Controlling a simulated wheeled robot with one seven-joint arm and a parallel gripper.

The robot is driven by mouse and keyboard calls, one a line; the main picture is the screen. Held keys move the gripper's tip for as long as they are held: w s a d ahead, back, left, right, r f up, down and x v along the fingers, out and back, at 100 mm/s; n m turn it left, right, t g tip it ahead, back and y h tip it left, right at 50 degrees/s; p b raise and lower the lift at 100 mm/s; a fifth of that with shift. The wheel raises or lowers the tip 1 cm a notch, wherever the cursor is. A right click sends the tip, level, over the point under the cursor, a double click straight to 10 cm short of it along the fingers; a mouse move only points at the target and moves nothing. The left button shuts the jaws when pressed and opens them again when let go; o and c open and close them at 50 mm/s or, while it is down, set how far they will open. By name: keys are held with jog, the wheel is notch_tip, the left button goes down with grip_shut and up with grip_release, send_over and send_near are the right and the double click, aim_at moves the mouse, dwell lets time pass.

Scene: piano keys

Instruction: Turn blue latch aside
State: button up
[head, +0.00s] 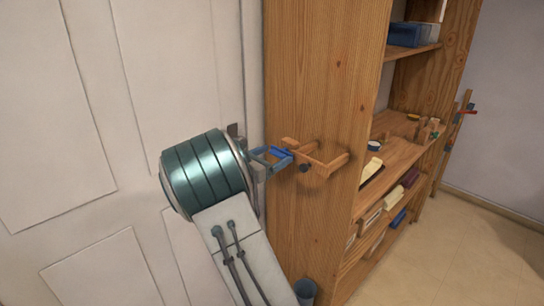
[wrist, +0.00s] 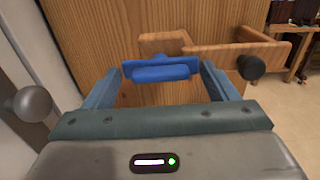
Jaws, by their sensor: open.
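The blue latch (wrist: 160,70) shows in the wrist view in front of a wooden panel. It lies crosswise between the two spread fingers of my gripper (wrist: 168,82). I see a gap between each finger and the latch ends. In the head view, the blue latch (head: 278,153) is partly hidden by my gripper (head: 270,158), at the side of the wooden cabinet. The fingers look apart and hold nothing.
A wooden bracket (head: 322,162) sticks out from the cabinet side (head: 313,90), with a dark round knob (wrist: 251,67) near it. A pale panelled door (head: 75,100) stands at left. Shelves with small items are at right. Open floor (head: 450,240) lies beyond.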

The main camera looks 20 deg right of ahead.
jog(key=c, duration=1)
jog(key=shift+f+b, duration=0.1)
jog(key=shift+b, duration=0.3)
jog(key=shift+f+m+b, duration=0.15)
jog(key=shift+m+b, duration=0.55)
jog(key=shift+b, duration=0.15)
jog(key=m+b, duration=0.5)
jog(key=b, duration=0.3)
jog(key=m+b, duration=0.6)
jog(key=b, duration=0.2)
jog(key=m+b, duration=0.5)
jog(key=b, duration=0.3)
jog(key=shift+s+d+f, duration=0.1)
jog(key=shift+s, duration=0.15)
jog(key=shift+m+b, duration=0.4)
